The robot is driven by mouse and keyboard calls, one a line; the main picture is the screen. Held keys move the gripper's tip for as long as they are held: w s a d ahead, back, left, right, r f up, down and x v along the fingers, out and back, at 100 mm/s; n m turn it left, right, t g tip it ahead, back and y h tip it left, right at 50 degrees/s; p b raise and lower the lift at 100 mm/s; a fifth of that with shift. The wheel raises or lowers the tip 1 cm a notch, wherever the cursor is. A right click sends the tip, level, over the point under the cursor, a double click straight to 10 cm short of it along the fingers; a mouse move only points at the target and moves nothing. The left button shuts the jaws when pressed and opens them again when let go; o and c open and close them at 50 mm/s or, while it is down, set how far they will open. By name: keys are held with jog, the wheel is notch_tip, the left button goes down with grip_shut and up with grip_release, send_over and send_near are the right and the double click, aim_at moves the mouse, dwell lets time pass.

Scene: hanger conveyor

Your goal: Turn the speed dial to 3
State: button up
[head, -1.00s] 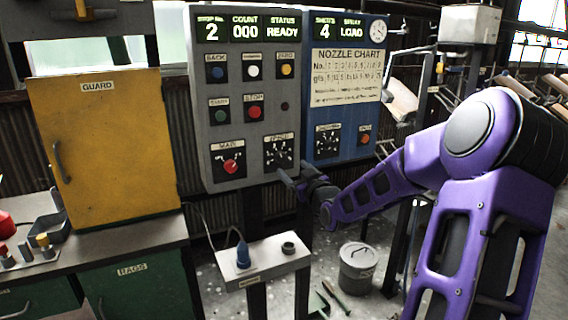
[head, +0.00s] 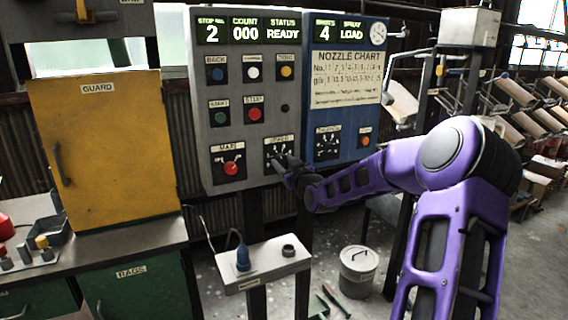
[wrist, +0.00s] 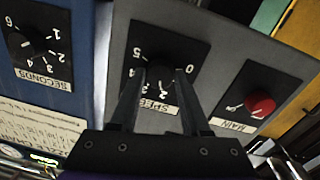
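The speed dial is a dark knob on a black numbered plate, in the grey panel of the head view (head: 276,149). In the wrist view the speed dial (wrist: 160,74) appears upside down, its label partly covered by a finger. My gripper (head: 284,160) is at the dial's lower right in the head view. In the wrist view my gripper (wrist: 161,80) has its two fingers apart, one on each side of the knob. Whether they touch it is unclear. The dial's pointer setting cannot be read.
The red main switch (wrist: 260,104) is beside the speed dial. The seconds dial (wrist: 22,40) is on the blue panel at the other side. A grey box with a blue plug (head: 243,257) stands below the panel. A lidded bucket (head: 357,270) is on the floor.

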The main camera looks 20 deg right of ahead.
grip_shut()
jog(key=shift+m, duration=0.4)
jog(key=m+p, duration=0.1)
jog(key=m, duration=0.3)
jog(key=shift+r, duration=0.1)
jog(key=shift+m+p, duration=0.8)
jog(key=shift+m, duration=1)
jog(key=o, duration=0.5)
grip_release()
